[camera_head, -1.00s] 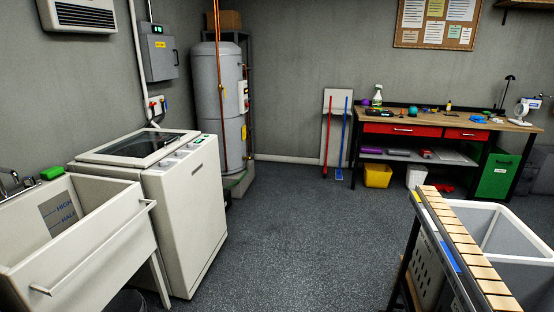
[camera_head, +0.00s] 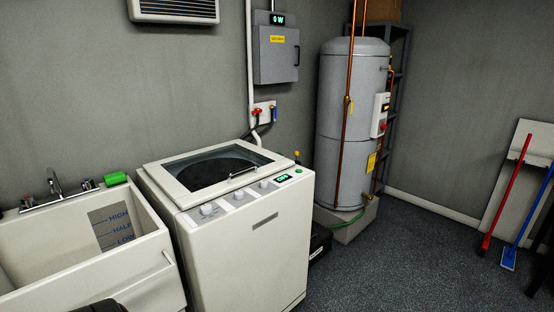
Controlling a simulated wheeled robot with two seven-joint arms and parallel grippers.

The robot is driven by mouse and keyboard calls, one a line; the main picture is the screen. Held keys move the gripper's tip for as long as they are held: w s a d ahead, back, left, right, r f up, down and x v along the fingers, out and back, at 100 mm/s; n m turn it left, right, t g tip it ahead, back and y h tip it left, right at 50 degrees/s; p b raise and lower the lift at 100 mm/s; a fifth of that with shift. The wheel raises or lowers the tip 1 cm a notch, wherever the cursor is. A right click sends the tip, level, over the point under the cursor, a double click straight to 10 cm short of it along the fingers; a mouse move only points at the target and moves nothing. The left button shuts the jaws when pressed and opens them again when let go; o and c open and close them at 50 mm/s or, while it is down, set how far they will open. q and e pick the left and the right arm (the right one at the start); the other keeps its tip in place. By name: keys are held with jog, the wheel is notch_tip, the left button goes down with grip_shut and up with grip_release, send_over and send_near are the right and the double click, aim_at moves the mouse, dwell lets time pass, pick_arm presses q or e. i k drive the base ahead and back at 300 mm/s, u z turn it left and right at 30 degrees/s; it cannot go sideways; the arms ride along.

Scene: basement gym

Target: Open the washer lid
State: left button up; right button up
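The washer (camera_head: 250,245) is a cream top-loader left of centre in the head view, against the wall. Its lid (camera_head: 165,177) has a cream frame around a dark glass window and lies closed on top. A small bar handle (camera_head: 243,172) sits at the lid's front right edge. Knobs and a lit green display line the panel in front of the lid. Neither gripper is in view. A dark shape at the bottom left edge cannot be made out clearly.
A utility sink (camera_head: 85,250) with a tap and a green sponge (camera_head: 116,178) stands left of the washer. A grey water tank (camera_head: 350,125) stands behind it to the right. A red pole (camera_head: 507,190) and a blue pole (camera_head: 527,215) lean at far right.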

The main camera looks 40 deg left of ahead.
aim_at(186, 200)
jog(key=i, duration=2.35)
jog(key=u, duration=2.65)
